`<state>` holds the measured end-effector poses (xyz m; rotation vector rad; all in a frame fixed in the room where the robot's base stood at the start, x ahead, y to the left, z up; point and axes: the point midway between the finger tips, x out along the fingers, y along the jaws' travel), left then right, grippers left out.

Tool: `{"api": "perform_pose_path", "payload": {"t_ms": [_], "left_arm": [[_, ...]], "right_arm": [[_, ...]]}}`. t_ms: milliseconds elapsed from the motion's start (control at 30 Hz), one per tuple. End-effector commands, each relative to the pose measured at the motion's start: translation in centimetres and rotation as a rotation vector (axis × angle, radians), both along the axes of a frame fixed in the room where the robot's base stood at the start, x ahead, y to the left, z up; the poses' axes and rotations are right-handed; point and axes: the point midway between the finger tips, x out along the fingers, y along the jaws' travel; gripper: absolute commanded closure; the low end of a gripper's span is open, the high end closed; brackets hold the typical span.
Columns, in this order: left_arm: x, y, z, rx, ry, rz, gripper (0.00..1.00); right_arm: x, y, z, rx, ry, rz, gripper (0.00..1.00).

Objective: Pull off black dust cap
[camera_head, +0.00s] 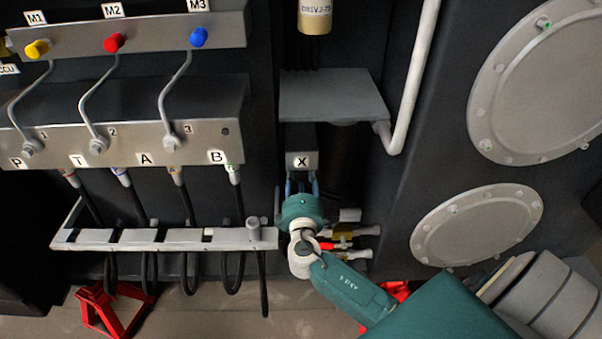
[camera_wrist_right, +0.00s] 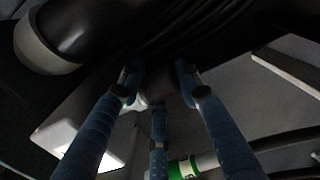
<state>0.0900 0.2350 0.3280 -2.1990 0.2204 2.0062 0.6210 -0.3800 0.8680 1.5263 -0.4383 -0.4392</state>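My right gripper (camera_head: 301,182) reaches up to the block labelled X (camera_head: 301,161) in the head view, its blue fingers just below that label. In the right wrist view its three fingers (camera_wrist_right: 158,92) are spread apart around a dark, rounded end between the tips. I cannot tell whether this dim shape is the black dust cap or whether any finger touches it. The cap is not clearly visible in the head view, where my wrist and hand cover the area below the X block. My left gripper is in neither view.
A grey plate (camera_head: 334,95) juts out above the X block, and a white pipe (camera_head: 415,75) runs to its right. Red and brass fittings (camera_head: 343,235) sit close beside my right wrist. A hose rack (camera_head: 165,239) stands to the left. A green-banded white part (camera_wrist_right: 192,166) shows in the wrist view.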

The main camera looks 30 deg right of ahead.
Motion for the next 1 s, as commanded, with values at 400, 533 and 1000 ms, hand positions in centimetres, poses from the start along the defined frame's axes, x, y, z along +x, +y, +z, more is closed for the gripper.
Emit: {"api": "perform_pose_path", "payload": {"t_ms": [400, 533, 1000], "left_arm": [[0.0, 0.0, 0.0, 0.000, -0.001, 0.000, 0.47], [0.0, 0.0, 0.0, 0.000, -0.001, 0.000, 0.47], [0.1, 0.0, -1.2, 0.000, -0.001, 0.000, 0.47]], "right_arm": [[0.0, 0.0, 0.0, 0.000, 0.001, 0.000, 0.47], [0.0, 0.0, 0.0, 0.000, 0.001, 0.000, 0.47], [-4.9, 3.1, -0.3, 0.002, 0.002, 0.001, 0.47]]}}
